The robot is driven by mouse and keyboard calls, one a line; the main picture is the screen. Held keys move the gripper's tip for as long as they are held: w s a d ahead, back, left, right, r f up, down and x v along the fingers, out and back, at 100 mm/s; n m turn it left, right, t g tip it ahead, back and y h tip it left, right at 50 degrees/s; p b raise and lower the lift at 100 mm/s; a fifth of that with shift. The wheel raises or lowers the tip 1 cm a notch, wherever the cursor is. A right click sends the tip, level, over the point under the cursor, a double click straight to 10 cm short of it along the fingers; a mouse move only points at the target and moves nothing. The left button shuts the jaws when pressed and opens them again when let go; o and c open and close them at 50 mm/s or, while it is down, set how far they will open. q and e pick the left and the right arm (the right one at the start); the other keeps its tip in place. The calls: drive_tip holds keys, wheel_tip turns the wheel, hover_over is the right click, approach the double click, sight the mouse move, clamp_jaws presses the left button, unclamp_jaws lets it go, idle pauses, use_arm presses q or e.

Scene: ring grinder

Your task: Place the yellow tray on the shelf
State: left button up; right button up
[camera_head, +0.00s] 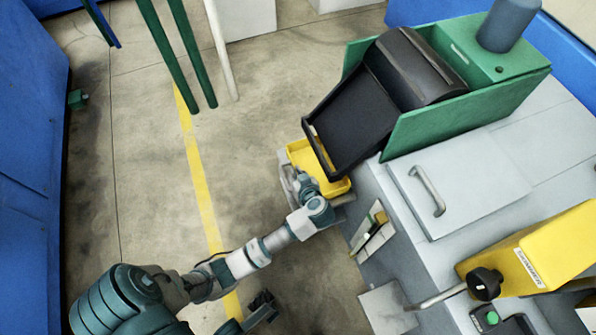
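The yellow tray (301,155) is beside the machine, partly under the black chute (350,122), which hides its right part. My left gripper (305,185) is at the tray's near edge, with grey parts close against it. The wrist hides the fingertips, so I cannot tell whether they grip the tray. A dark gripper-like part at the bottom, seemingly my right gripper (262,306), is low over the floor, away from the tray. Its finger opening is unclear. I cannot make out clearly which surface is the shelf, or whether anything supports the tray from below.
The green grinder housing (460,110) and the grey cabinet (460,180) with a handle fill the right. A yellow box (530,250) and a green button (491,318) are at lower right. Green posts (180,55) stand at the back. The floor left of the yellow line (203,190) is mostly clear.

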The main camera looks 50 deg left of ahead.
use_arm(q)
drive_tip(key=o, duration=0.3)
drive_tip(key=shift+a, duration=0.15)
